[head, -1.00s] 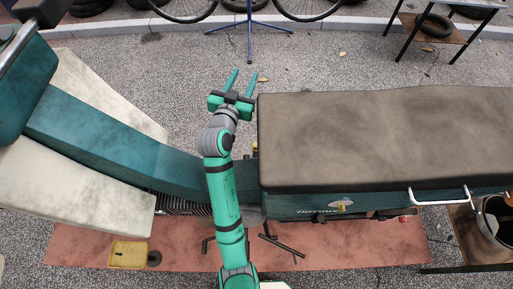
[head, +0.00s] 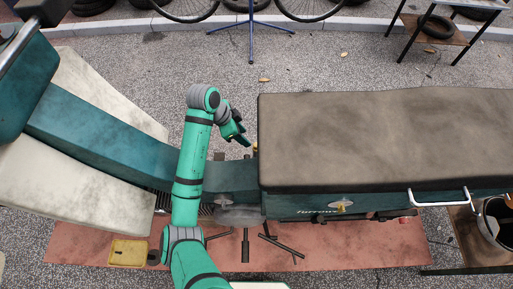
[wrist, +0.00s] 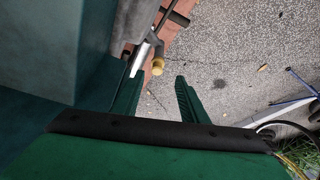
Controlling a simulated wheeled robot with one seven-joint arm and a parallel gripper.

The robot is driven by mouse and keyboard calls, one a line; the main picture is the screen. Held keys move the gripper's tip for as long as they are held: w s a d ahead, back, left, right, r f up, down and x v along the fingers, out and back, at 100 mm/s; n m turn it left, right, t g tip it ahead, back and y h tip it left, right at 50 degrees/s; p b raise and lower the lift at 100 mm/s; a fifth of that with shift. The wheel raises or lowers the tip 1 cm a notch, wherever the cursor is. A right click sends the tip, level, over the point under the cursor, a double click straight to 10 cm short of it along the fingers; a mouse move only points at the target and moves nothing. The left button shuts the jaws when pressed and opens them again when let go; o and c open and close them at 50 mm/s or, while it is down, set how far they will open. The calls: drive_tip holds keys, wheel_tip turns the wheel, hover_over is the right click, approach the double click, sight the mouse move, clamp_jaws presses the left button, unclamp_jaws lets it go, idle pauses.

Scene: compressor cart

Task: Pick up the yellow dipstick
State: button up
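A small round yellow end, which looks like the yellow dipstick (wrist: 158,67), shows in the wrist view beside a silver tube, just beyond my finger tips. In the head view a small yellow spot that may be the same dipstick (head: 255,147) sits at the left edge of the brown-topped machine, mostly hidden. My gripper (wrist: 159,78) is open, with nothing between its fingers; the yellow end lies slightly ahead of the gap. In the head view my gripper (head: 246,141) points right and down, close to that edge.
The machine's brown top (head: 380,135) fills the right side. Another yellow piece (head: 341,207) is on its front face. A teal and cream body (head: 95,125) lies left. A yellow tray (head: 128,253) and dark tools (head: 281,246) lie on the red mat.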

sight(255, 145)
drive_tip(key=shift+d+x, duration=0.2)
drive_tip(key=shift+x, duration=1.8)
drive_tip(key=shift+d+x, duration=0.2)
drive_tip(key=shift+x, duration=1.85)
drive_tip(key=shift+s+r, duration=0.15)
drive_tip(key=shift+s, duration=0.05)
clamp_jaws()
